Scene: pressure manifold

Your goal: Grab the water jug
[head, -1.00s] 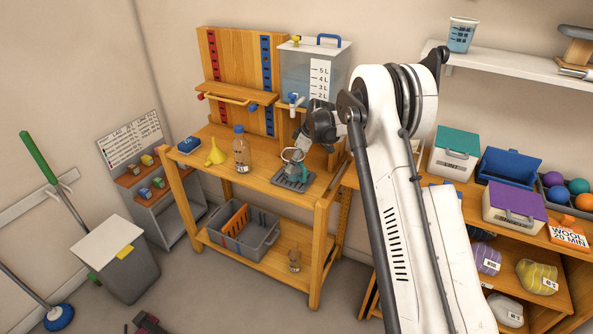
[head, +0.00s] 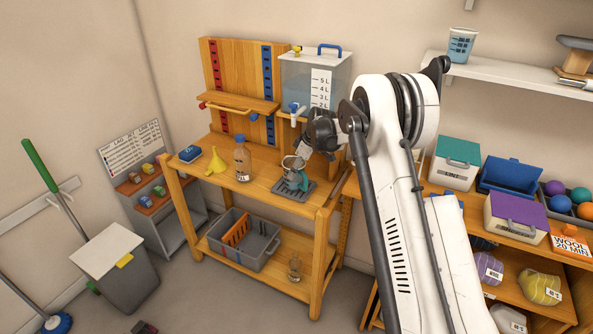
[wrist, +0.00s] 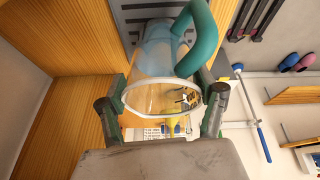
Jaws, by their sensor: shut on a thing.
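The water jug (head: 291,163) is clear with a teal handle. In the head view it stands on the grey slotted tray (head: 310,187) on the bench top, partly covered by my gripper. In the wrist view the jug (wrist: 155,65) lies between my fingers, with its round rim towards the camera and its handle (wrist: 203,38) at the upper right. My gripper (wrist: 162,112) is shut on the jug, one finger on each side near the rim. I cannot tell whether the base is clear of the tray.
A water tank (head: 305,80) with a tap (head: 297,113) sits on the shelf above the jug. A crate (head: 262,250) is on the lower shelf.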

